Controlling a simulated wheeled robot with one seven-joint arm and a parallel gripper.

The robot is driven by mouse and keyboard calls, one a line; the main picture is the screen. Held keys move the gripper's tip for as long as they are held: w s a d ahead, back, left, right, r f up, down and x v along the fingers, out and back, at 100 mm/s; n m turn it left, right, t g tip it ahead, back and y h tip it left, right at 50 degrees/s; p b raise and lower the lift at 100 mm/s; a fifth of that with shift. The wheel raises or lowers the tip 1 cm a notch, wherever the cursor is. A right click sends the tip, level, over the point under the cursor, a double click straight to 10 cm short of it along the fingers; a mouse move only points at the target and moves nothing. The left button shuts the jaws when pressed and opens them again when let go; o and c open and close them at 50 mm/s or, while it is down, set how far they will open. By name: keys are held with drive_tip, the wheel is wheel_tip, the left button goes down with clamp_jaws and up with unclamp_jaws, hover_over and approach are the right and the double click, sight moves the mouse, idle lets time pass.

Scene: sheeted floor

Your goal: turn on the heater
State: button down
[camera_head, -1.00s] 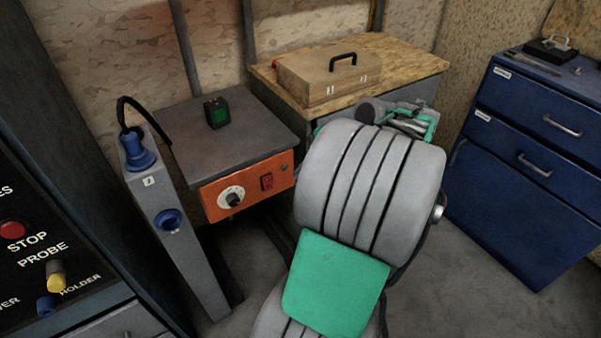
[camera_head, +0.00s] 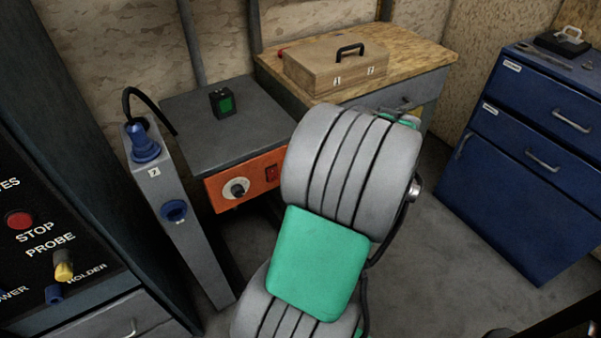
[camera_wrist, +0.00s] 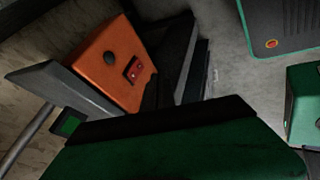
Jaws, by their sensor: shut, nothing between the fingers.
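The heater has a grey flat top (camera_head: 240,130) and an orange front panel (camera_head: 255,178) with a white dial (camera_head: 236,188) and a red switch (camera_head: 272,173). My arm covers the panel's right end in the head view. The wrist view shows the orange panel (camera_wrist: 95,62) with a dark round knob (camera_wrist: 111,58) and the red switch (camera_wrist: 134,70). My gripper (camera_wrist: 157,93) is shut and empty, its dark fingers just below the switch in the wrist picture. I cannot tell whether it touches the panel. In the head view my arm hides the fingers.
A small black device with a green screen (camera_head: 222,102) sits on the heater's top. A grey post with blue sockets (camera_head: 178,225) stands at its left. A wooden case (camera_head: 325,72) lies on a workbench (camera_head: 430,52) behind. Blue drawers (camera_head: 530,150) stand right, with clear floor before them.

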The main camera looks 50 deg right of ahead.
sight(273, 174)
drive_tip(key=w+f, duration=0.5)
drive_tip(key=w, duration=0.2)
drive_tip(key=shift+b, duration=0.3)
drive_tip(key=shift+a+f, duration=0.1)
drive_tip(key=shift+f, duration=0.05)
